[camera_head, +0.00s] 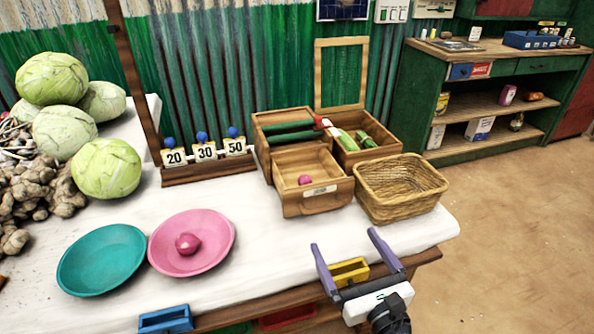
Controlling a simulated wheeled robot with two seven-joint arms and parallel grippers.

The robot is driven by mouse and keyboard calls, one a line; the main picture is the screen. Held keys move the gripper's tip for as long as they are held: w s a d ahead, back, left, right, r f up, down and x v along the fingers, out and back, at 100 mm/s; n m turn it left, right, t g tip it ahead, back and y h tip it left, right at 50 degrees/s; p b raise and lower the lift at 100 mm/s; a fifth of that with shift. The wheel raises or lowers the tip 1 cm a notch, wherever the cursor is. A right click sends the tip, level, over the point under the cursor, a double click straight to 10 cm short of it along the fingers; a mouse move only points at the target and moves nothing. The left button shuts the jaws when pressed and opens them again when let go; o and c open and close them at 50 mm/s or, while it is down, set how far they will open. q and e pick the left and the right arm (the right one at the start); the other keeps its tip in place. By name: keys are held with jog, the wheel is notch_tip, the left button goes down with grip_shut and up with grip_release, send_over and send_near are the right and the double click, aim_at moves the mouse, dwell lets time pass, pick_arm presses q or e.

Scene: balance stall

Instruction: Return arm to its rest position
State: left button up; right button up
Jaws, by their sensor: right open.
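My right gripper (347,262) is at the front edge of the white-topped table (285,262), at the lower right. Its two purple fingers are spread apart and hold nothing. A yellow open box (349,272) shows between and below the fingers. It is below the tabletop edge, and I cannot tell whether the gripper touches it. My left gripper is not in view.
A teal plate (101,262) is empty; a pink plate (215,245) holds a pink ball (187,243). Cabbages (106,168) crowd the left. Open floor lies right.

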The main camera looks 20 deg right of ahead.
jog(key=s+d+f+m+g+h, duration=0.1)
jog(key=s+d+m+g+h, duration=0.2)
jog(key=m, duration=0.6)
jog(key=s+d+m+g+h, duration=0.25)
jog(key=d+m, duration=0.25)
jog(key=m, duration=0.3)
jog(key=s+f+m+g, duration=0.4)
jog(key=s+m, duration=0.2)
jog(key=m, duration=0.2)
jog(key=s+a+f+m+g+y, duration=0.3)
jog(key=s+a+m+g+y, duration=0.25)
jog(key=s+a+m, duration=0.45)
jog(key=w+a+f+n+t+y+p, duration=0.1)
jog(key=w+a+f+t+y, duration=0.1)
jog(key=a+f+t, duration=0.3)
notch_tip(320, 180, down, 4)
jog(key=shift+w+a+f+t+y, duration=0.3)
jog(key=shift+w+a, duration=0.35)
jog(key=shift+a, duration=0.2)
